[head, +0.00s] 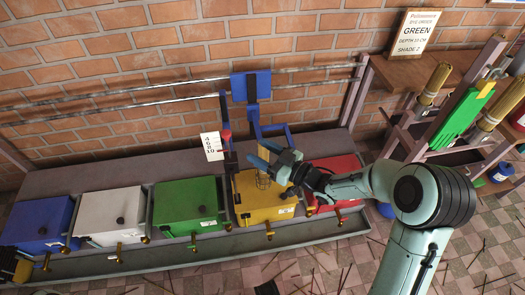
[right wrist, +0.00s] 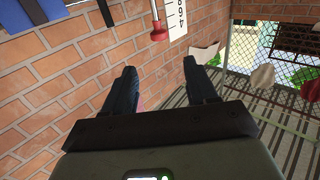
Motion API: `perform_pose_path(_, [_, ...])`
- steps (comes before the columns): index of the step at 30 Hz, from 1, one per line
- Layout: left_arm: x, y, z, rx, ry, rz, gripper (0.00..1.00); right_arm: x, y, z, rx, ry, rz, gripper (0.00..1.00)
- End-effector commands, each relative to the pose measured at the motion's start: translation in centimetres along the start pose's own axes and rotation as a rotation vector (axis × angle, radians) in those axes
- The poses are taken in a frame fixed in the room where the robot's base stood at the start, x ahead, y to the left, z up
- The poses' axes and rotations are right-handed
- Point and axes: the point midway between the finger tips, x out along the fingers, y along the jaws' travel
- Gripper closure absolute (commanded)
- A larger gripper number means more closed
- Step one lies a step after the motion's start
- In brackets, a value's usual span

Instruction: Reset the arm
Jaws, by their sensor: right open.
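My right arm (head: 375,185) reaches in from the right in the head view. Its gripper (head: 264,155) is above the yellow box, near the blue press frame (head: 252,88). In the right wrist view the two dark fingers of this gripper (right wrist: 161,92) are spread apart with nothing between them. Beyond them is the brick wall.
Blue, white, green (head: 187,205), yellow (head: 263,210) and red (head: 335,172) boxes stand in a row on a grey bench. A red knob (head: 226,135) and number card (head: 211,146) are left of the gripper. A wooden rack with a sign (head: 414,32) stands right. Thin sticks litter the floor.

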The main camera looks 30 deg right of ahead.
Motion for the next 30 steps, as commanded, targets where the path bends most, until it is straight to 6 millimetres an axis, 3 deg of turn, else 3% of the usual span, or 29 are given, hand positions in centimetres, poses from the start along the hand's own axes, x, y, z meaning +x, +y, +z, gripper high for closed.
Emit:
perform_pose_path(14, [0.0,0.0,0.0,0.0,0.0,0.0,0.57,0.0,0.0,0.1,0.002,-0.001,0.001,0.43])
perform_pose_path(17, [0.0,0.0,0.0,0.0,0.0,0.0,0.57,0.1,0.1,1.6,0.036,-0.029,0.023,0.43])
perform_pose_path(20, [0.0,0.0,0.0,0.0,0.001,0.0,0.57,0.0,0.1,5.8,0.13,-0.115,0.086,0.43])
perform_pose_path(23, [0.0,0.0,0.0,0.0,0.001,0.0,0.57,-0.8,-0.7,12.5,0.271,-0.265,0.178,0.43])
perform_pose_path(27, [0.0,0.0,0.0,0.0,0.001,0.0,0.57,-3.9,-3.9,22.4,0.468,-0.53,0.296,0.43])
perform_pose_path(30, [0.0,0.0,0.0,0.0,0.001,0.0,0.57,-7.3,-7.4,28.4,0.593,-0.732,0.362,0.43])
